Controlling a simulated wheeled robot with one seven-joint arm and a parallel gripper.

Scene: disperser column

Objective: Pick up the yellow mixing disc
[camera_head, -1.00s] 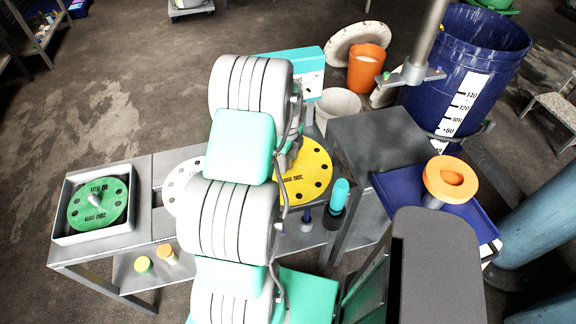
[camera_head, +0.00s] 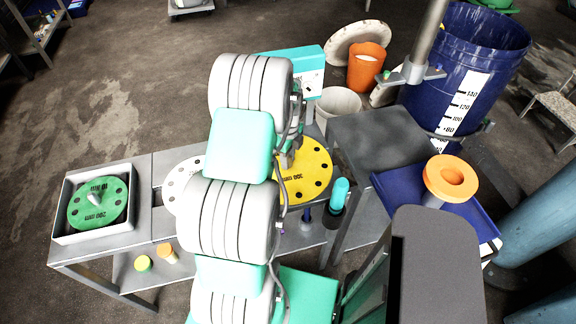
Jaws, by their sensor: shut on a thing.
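The yellow mixing disc (camera_head: 309,174) is a flat round plate with dark holes and printed lettering. My gripper (camera_head: 288,159) is mostly hidden by my arm, with a grey part showing over the disc's upper left. It is shut on the disc near its centre. I cannot tell whether the disc touches the table or is slightly above it.
A white disc (camera_head: 181,183) lies left of my arm. A green disc (camera_head: 97,203) sits in a white tray (camera_head: 128,231) on the table's left.

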